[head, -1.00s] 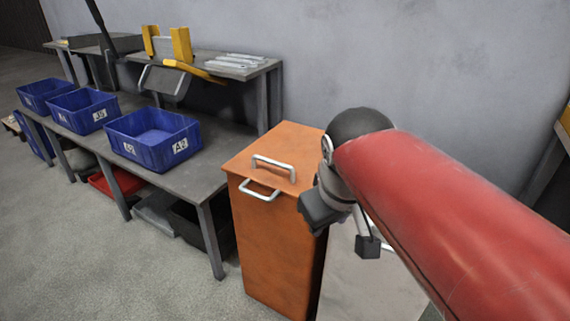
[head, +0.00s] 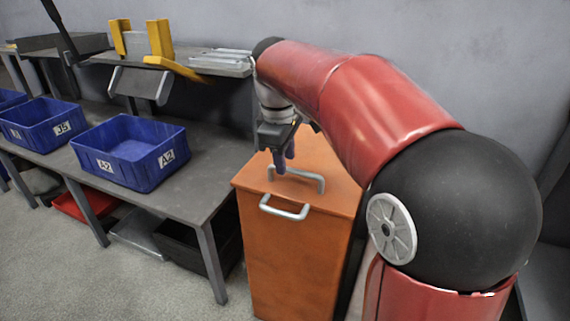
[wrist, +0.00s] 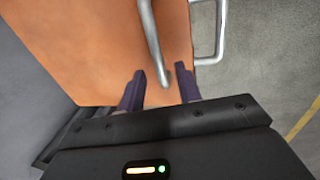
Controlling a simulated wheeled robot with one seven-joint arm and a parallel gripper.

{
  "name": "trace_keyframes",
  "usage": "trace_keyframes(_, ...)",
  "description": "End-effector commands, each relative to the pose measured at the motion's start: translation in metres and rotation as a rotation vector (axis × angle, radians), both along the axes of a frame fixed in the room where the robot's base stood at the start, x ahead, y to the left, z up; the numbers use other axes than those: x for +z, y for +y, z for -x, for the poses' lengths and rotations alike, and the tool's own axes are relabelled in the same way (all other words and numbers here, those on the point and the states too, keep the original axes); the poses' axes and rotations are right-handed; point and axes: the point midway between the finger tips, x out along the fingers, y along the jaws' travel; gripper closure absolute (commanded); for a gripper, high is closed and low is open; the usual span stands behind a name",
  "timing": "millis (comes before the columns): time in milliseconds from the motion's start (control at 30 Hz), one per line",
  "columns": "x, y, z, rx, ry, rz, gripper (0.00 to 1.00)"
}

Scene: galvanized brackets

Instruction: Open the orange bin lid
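The orange bin (head: 290,250) stands beside the workbench, and its lid (head: 335,170) is closed. A grey bar handle (head: 300,179) is on top of the lid, and a second grey handle (head: 284,208) is on the bin's front face. My gripper (head: 283,163) points down over the lid by the top handle's left end. In the wrist view my gripper (wrist: 157,80) is open, its two dark fingers apart. The lid handle (wrist: 153,45) reaches between the fingertips there; I cannot tell whether they touch it. The front handle (wrist: 219,35) shows to the right.
A workbench (head: 190,190) with blue bins (head: 130,150) stands left of the orange bin. A raised shelf (head: 215,70) with yellow brackets is behind it. A grey wall (head: 480,60) closes the back. Open floor (head: 80,270) lies at front left.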

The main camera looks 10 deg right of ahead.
Motion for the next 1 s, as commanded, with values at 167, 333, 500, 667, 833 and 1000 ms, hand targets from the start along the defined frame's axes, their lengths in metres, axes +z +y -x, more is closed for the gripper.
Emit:
trace_keyframes(167,-0.0145,-0.0018,-0.0020,-0.001,0.000,0.000,0.66)
trace_keyframes(333,-0.0158,-0.0020,-0.0023,-0.001,0.000,0.000,0.66)
trace_keyframes(500,-0.0156,-0.0019,-0.0024,-0.001,0.000,0.000,0.74)
trace_keyframes(667,-0.0155,-0.0018,-0.0024,-0.001,0.000,0.000,0.95)
trace_keyframes(833,-0.0154,-0.0017,-0.0023,-0.001,-0.001,-0.001,1.00)
trace_keyframes(1000,-0.0146,-0.0017,-0.0022,-0.001,-0.001,-0.001,1.00)
